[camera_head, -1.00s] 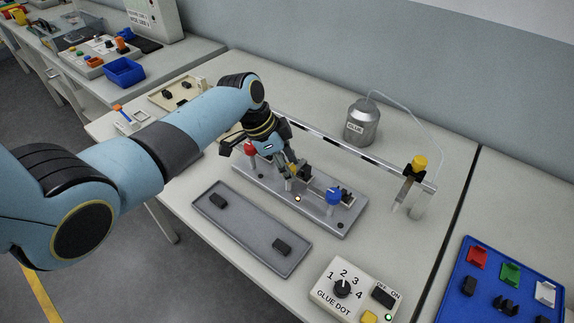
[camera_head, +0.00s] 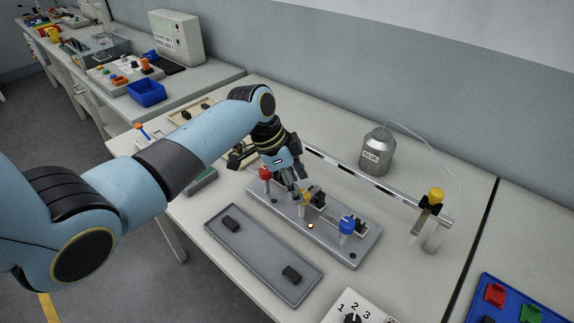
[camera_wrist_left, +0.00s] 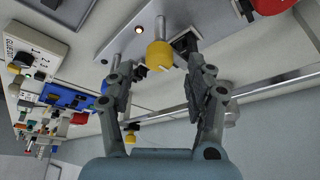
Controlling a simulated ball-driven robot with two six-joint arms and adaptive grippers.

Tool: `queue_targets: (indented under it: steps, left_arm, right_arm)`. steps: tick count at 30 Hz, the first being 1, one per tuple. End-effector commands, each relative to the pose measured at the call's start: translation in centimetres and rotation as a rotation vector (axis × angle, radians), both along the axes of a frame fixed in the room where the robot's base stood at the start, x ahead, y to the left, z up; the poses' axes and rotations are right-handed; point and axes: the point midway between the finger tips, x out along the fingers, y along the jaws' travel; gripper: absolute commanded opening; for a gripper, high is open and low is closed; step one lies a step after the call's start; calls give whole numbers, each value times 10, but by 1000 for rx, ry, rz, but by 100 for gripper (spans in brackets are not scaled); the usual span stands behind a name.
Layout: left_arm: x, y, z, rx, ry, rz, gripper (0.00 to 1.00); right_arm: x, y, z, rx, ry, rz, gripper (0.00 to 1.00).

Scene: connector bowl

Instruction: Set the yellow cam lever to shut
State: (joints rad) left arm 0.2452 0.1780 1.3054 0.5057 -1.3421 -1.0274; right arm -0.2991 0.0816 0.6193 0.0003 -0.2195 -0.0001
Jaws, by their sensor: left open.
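The yellow cam lever (camera_head: 306,199) is on the grey fixture plate (camera_head: 327,247), between a red knob (camera_head: 265,173) and a blue knob (camera_head: 347,225). My left gripper (camera_head: 301,194) is open over it, and its fingers partly hide the lever in the head view. In the left wrist view the yellow lever's round end (camera_wrist_left: 160,56) lies between the fingertips of the open left gripper (camera_wrist_left: 156,70), with space on both sides. Black parts sit beside the lever. I cannot tell the lever's exact angle. My right gripper is not in view.
A small lit lamp (camera_head: 311,226) is on the plate near the lever. A grey tray (camera_head: 262,259) with two black parts lies in front. A striped rail (camera_head: 345,171) and a glue canister (camera_head: 377,152) stand behind. A control box (camera_head: 348,306) is at the front.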

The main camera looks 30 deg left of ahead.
Motion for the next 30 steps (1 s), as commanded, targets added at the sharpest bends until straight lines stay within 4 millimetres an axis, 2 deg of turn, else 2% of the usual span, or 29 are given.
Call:
queue_targets:
  steps: [6, 12, 17, 30]
  left_arm:
    - [-11, 17, 47, 2, -3, -1, 55]
    - [-18, 26, 74, 2, -1, 0, 55]
    - [-20, 27, 81, -1, 1, 0, 55]
    - [-20, 27, 81, -1, 1, 0, 55]
  right_arm:
    - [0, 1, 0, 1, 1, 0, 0]
    - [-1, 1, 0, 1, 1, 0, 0]
    - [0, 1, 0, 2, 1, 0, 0]
    - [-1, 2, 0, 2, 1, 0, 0]
